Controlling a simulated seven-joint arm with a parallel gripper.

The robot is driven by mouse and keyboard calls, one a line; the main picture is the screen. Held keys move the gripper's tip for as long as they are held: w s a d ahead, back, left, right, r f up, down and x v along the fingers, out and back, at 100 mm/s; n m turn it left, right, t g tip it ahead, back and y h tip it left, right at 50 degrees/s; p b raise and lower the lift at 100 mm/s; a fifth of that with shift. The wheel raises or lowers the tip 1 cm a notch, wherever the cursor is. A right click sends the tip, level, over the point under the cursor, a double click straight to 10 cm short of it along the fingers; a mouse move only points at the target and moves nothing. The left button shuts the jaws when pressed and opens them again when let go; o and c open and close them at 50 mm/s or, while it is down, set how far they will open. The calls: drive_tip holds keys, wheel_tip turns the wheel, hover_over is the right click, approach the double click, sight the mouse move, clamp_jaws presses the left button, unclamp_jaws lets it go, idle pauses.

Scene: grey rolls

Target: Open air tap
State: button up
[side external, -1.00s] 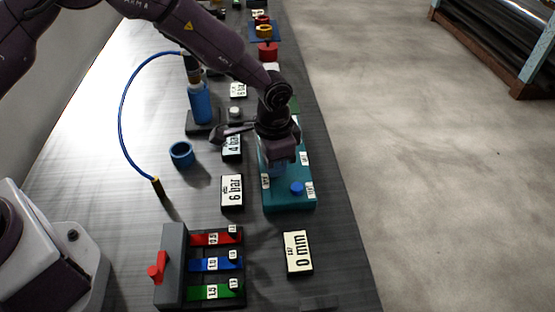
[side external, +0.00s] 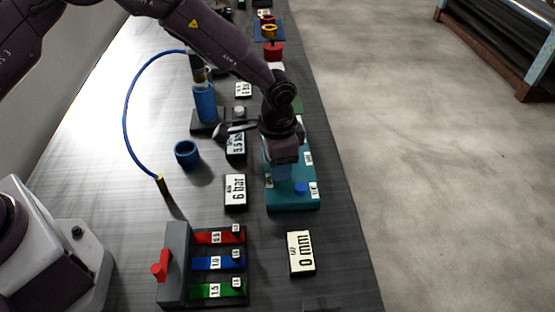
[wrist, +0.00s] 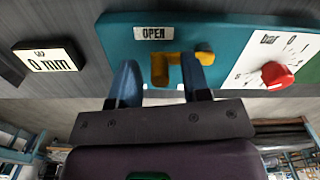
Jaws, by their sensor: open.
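A teal panel (side external: 293,201) stands on the bench under my gripper; it fills the upper part of the wrist view (wrist: 225,35). On it is a yellow tap handle (wrist: 160,70), bent in shape, below a white OPEN label (wrist: 154,33). My gripper (wrist: 160,75) is open, with one blue finger left of the handle's left part and the other near its right part. I cannot tell whether the fingers touch it. In the side view my gripper (side external: 281,172) points down at the panel and hides the handle.
A red dial (wrist: 277,75) sits right of the handle. A 0 mm display (side external: 301,253), a 6 bar display (side external: 235,190) and a blue ring (side external: 186,152) lie nearby. A block with a red lever (side external: 160,267) and a blue hose (side external: 126,110) are at left.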

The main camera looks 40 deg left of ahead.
wheel_tip(320, 180, up, 13)
idle(0.4)
drive_tip(key=s+a+r+n+t, duration=0.2)
drive_tip(key=s+a+r, duration=0.6)
drive_tip(key=s, duration=0.4)
drive_tip(key=s+a+r+n+t, duration=0.3)
drive_tip(key=s+a+r+n, duration=0.2)
drive_tip(key=s, duration=0.8)
drive_tip(key=a+r, duration=0.3)
drive_tip(key=shift+a+r+t, duration=0.3)
drive_tip(key=shift+a+r, duration=0.05)
